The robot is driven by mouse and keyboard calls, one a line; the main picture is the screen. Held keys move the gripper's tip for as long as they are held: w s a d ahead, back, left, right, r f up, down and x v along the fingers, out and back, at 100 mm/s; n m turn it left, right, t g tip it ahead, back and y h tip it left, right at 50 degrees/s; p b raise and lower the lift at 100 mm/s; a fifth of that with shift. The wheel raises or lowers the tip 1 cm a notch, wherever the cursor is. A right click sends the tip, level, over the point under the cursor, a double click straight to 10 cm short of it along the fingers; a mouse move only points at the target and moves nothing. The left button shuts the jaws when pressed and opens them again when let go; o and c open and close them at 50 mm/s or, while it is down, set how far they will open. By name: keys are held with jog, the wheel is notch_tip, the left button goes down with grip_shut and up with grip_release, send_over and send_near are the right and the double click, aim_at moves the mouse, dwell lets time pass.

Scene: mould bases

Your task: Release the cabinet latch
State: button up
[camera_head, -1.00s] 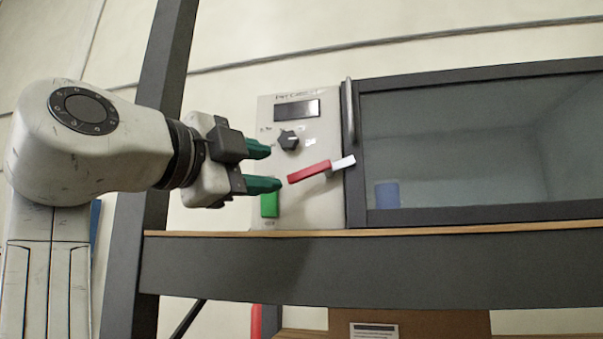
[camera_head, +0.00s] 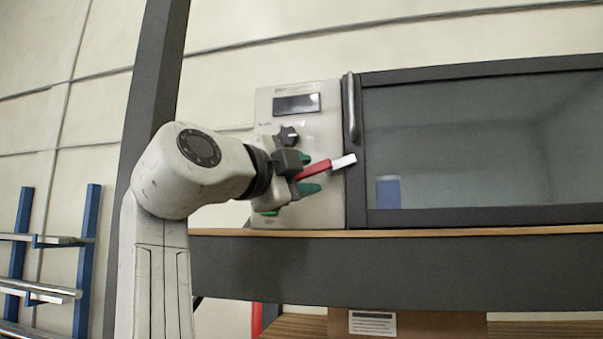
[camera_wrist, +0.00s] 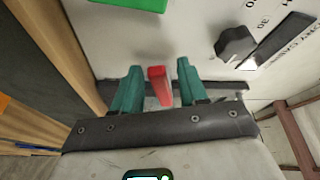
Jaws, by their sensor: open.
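The cabinet latch is a red lever (camera_head: 315,171) with a white block (camera_head: 343,161) at its right end, on the front of the cabinet beside the door (camera_head: 460,140). It tilts up to the right. My gripper (camera_head: 308,173) is open, with its green fingers on either side of the red lever. In the wrist view the red lever (camera_wrist: 160,87) stands between the two fingers (camera_wrist: 158,90), with a gap visible on each side, narrower on the right. The white block is hidden in the wrist view.
The control panel (camera_head: 270,105) has a dark knob (camera_head: 289,134), a display (camera_head: 297,104) and a green button (camera_wrist: 130,3) close to my gripper. A vertical handle (camera_head: 351,108) is on the door. A dark shelf beam (camera_head: 400,265) runs below. A blue cup (camera_head: 388,191) sits behind the glass.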

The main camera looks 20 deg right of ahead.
grip_shut()
jog(key=shift+f, duration=0.1)
dwell(0.3)
jog(key=n+b, duration=0.1)
jog(key=f+n+b, duration=0.1)
jog(key=n+t, duration=0.1)
jog(key=n, duration=0.1)
jog(key=shift+s+d+f+h+b, duration=0.2)
jog(key=shift+s+d+h+b, duration=0.1)
jog(key=shift+b, duration=0.1)
jog(key=n+t+b, duration=0.1)
jog(key=n, duration=0.2)
jog(key=d+n+t+y+b, duration=0.1)
jog(key=n+t, duration=0.1)
jog(key=n, duration=0.1)
jog(key=s+f+n+t+b, duration=0.1)
jog(key=n, duration=0.2)
jog(key=shift+d+t+y, duration=0.25)
jog(key=shift+t+y, duration=0.05)
jog(key=shift+s+d+n+t+y+b, duration=0.15)
jog(key=shift+n+t+y, duration=0.2)
jog(key=shift+n, duration=0.6)
jog(key=shift+s+d+n+t+y+b, duration=0.1)
jog(key=shift+d+n+t+y+b, duration=0.15)
jog(key=shift+n, duration=0.75)
jog(key=shift+s+d+n+t+y+b, duration=0.1)
jog(key=shift+n+t+y, duration=0.3)
jog(key=shift+n, duration=0.55)
